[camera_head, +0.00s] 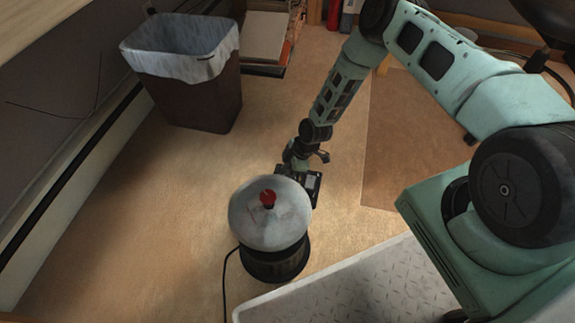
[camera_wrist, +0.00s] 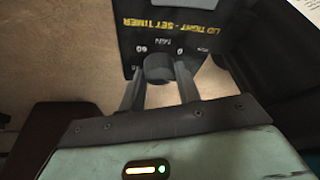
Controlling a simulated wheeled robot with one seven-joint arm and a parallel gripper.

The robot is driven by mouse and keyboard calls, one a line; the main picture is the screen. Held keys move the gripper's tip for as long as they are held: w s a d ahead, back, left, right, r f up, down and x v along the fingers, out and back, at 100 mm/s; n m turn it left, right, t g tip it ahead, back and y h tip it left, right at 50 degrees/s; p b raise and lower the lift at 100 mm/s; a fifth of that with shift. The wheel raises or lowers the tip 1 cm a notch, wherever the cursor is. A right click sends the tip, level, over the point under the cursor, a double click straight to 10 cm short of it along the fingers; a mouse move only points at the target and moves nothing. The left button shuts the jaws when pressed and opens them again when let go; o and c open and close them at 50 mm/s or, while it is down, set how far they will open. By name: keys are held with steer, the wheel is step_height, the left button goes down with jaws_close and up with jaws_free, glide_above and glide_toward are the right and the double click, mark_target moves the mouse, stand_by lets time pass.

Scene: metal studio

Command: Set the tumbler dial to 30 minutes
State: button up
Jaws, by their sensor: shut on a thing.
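The tumbler (camera_head: 271,213) stands on the floor, a dark round base with a pale domed lid and a red knob on top. Its black control panel shows beside it. In the wrist view the panel (camera_wrist: 135,22) has yellow lettering about a tight lid and setting the timer, with marks 60 and 0 beside the dial. The dial (camera_wrist: 158,66) is a dark round knob below the lettering. My gripper (camera_wrist: 158,80) has one finger on each side of the dial and is shut on it. In the head view my gripper is mostly hidden behind the lid. The dial's pointer is too blurred to read.
A brown bin (camera_head: 190,95) with a white liner stands at the back left by the wall. A black cord (camera_head: 225,280) runs along the floor left of the tumbler. A grey metal plate (camera_head: 350,285) lies in front. The floor between the bin and the tumbler is clear.

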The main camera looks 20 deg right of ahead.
steer(key=m+p, duration=0.1)
steer(key=m, duration=0.1)
steer(key=m+t+h+p, duration=0.1)
steer(key=m+p, duration=0.1)
steer(key=m+t+p, duration=0.1)
steer(key=m, duration=0.1)
steer(key=shift+s+a+r, duration=0.1)
steer(key=shift+s+r, duration=0.1)
steer(key=shift+s, duration=0.05)
steer(key=m+h+p, duration=0.1)
steer(key=m, duration=0.2)
steer(key=m+t+h+p, duration=0.1)
steer(key=m+p, duration=0.1)
steer(key=m, duration=0.1)
steer(key=shift+a+f+m, duration=0.1)
steer(key=shift+f+m, duration=0.05)
steer(key=shift+m, duration=0.15)
steer(key=shift+h, duration=0.3)
steer(key=o, duration=1)
steer(key=p+v, duration=0.6)
steer(key=v, duration=1.1)
steer(key=shift+s+p, duration=0.25)
steer(key=shift+p, duration=0.05)
steer(key=shift+w, duration=0.1)
